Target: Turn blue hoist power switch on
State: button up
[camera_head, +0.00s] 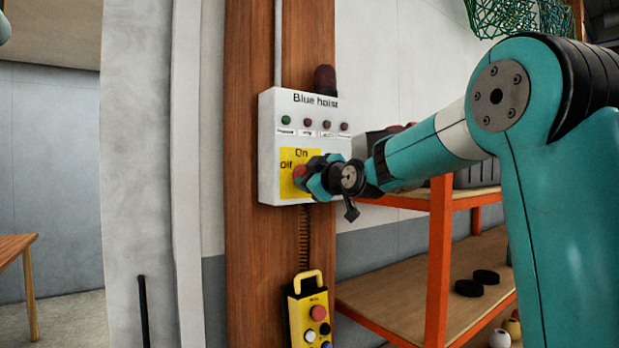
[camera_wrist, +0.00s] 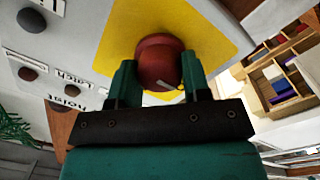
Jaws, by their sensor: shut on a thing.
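The white control box labelled "Blue hoist" (camera_head: 270,130) is fixed to a wooden post. Its yellow plate (camera_head: 287,160) bears the words "On" and "Off". The red rotary switch (camera_head: 299,172) sits on that plate, partly hidden by my gripper in the head view. In the wrist view the red switch knob (camera_wrist: 157,62) lies between my two green fingers, with a pale mark on its face. My gripper (camera_wrist: 160,82) is shut on the knob. The mark's exact setting against the labels cannot be told.
A yellow pendant control (camera_head: 309,310) hangs below the box on a coiled cord. An orange-framed shelf (camera_head: 440,250) stands to the right, with black discs (camera_head: 468,287) on its lower board. A wooden table (camera_head: 15,248) is at far left.

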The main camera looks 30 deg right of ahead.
jog(key=shift+f, duration=0.1)
jog(key=m+b, duration=0.3)
jog(key=m, duration=0.1)
jog(key=m+b, duration=0.1)
jog(key=m, duration=0.3)
jog(key=shift+b, duration=0.4)
jog(key=m, duration=0.4)
jog(key=shift+m+g+y+b, duration=0.3)
jog(key=shift+b, duration=0.1)
jog(key=m, duration=0.4)
jog(key=shift+y, duration=0.3)
jog(key=shift+m, duration=0.4)
jog(key=o, duration=0.9)
